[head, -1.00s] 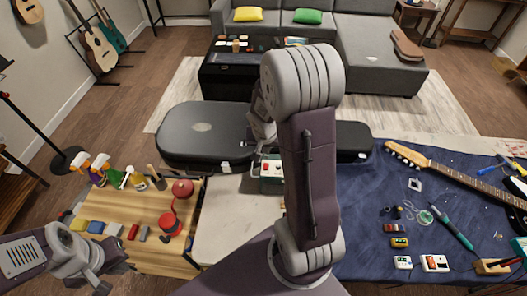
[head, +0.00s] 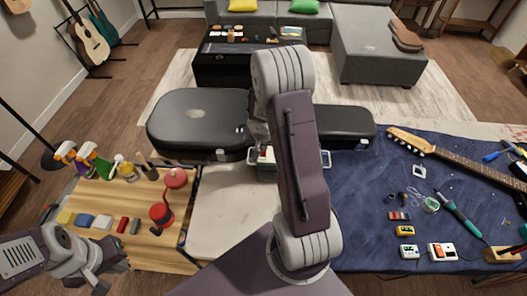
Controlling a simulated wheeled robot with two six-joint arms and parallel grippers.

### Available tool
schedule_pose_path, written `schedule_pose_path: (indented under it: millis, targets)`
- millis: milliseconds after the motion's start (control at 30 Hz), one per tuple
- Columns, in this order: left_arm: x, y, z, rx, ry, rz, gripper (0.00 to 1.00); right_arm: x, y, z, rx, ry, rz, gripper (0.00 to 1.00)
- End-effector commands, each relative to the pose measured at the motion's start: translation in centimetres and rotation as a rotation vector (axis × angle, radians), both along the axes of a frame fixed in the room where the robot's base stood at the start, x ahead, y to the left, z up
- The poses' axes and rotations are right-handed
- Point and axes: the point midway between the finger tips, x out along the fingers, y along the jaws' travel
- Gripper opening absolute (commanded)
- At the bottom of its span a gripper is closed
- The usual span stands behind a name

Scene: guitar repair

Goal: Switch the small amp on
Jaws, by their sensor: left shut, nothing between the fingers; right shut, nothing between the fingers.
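I cannot pick out the small amp or its switch with certainty. Two small boxed devices, a white one (head: 409,252) and a white and red one (head: 441,252), lie on the blue mat (head: 360,235) at the right. My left gripper (head: 104,272) is low at the left, shut and empty, in front of the wooden board. My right arm stands upright mid-view and hides much behind it.
A red lamp-like object (head: 160,213), bottles and coloured blocks stand on the wooden board (head: 165,255). A dark case (head: 200,120) lies behind. A guitar (head: 455,170), a green-handled tool (head: 458,218) and small parts occupy the mat.

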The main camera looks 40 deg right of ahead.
Motion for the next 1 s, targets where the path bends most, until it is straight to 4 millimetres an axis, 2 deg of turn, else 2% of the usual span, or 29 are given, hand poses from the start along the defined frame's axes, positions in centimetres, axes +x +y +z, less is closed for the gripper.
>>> schedule_pose_path:
  millis: [67,400,500,767,1000]
  targets:
    - [0.0,0.0,-0.4,0.0,0.0,0.0,0.0,0.1,0.0,-0.5,0.0,0.0,-0.001,0.0]
    - [0.0,0.0,-0.4,0.0,0.0,0.0,0.0,0.1,-0.1,-0.6,-0.001,-0.001,0.0,0.0]
    - [0.0,0.0,-1.3,0.0,-0.001,0.0,0.0,0.3,-0.3,-1.4,0.001,-0.001,-0.004,0.0]
    - [0.0,0.0,-1.0,0.0,0.0,0.0,0.0,0.2,-0.2,-1.2,0.001,0.003,-0.001,0.0]
    - [0.0,0.0,-2.2,0.0,0.0,0.0,0.0,-0.5,0.4,-1.6,0.002,0.006,0.001,0.0]
